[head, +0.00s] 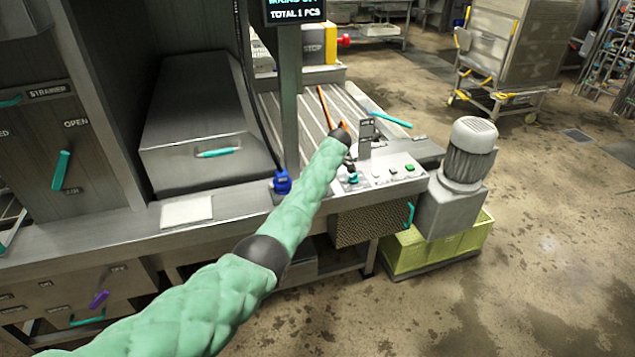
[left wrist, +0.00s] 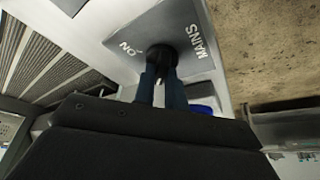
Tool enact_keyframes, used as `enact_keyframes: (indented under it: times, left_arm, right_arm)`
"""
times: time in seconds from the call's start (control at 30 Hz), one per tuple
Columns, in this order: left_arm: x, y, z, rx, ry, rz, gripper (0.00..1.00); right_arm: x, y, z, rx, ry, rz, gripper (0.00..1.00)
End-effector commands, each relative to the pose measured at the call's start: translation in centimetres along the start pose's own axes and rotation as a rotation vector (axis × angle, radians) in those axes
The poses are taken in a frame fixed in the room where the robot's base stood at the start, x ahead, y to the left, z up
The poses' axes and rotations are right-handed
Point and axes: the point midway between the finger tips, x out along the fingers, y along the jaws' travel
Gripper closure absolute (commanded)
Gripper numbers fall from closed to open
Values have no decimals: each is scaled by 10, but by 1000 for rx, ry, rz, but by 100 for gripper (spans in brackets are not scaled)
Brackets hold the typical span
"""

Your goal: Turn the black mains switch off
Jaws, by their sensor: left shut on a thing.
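The black mains switch (left wrist: 161,56) is a round knob on a grey plate (left wrist: 185,22) in the left wrist view. The plate carries the words MAINS and ON, with ON to the left of the knob in that view. My left gripper (left wrist: 163,78) has its two dark blue fingers closed on the knob, one on each side. The fingers and gripper body hide the near part of the plate. In the head view my left arm reaches to the control panel (head: 400,172), and I cannot make out the switch there. My right gripper is not in view.
The panel has several buttons, including a green one (head: 410,167). A screen post (head: 290,100) with a blue connector (head: 282,182) stands left of my arm. A grey motor (head: 468,150) stands right of the panel above a yellow-green crate (head: 405,255). Open floor lies right.

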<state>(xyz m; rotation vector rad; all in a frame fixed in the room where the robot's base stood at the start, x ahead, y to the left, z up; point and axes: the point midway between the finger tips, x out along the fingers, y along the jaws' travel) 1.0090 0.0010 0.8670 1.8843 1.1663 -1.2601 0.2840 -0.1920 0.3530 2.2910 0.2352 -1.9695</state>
Motion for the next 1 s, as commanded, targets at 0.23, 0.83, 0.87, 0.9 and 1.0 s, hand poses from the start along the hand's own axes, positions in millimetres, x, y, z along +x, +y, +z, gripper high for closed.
enact_keyframes:
  times: [0.23,0.83,0.87,0.9,1.0]
  left_arm:
    - [-2,1,-1,-9,1,0,100]
    - [-2,0,0,-7,0,-1,65]
    - [-2,1,0,-7,0,-1,65]
    - [-4,1,0,-7,0,-1,65]
    - [-14,1,1,-7,1,1,65]
  right_arm:
    - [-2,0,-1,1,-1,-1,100]
    - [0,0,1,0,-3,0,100]
    - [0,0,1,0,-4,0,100]
    - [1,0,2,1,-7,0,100]
    - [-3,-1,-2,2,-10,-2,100]
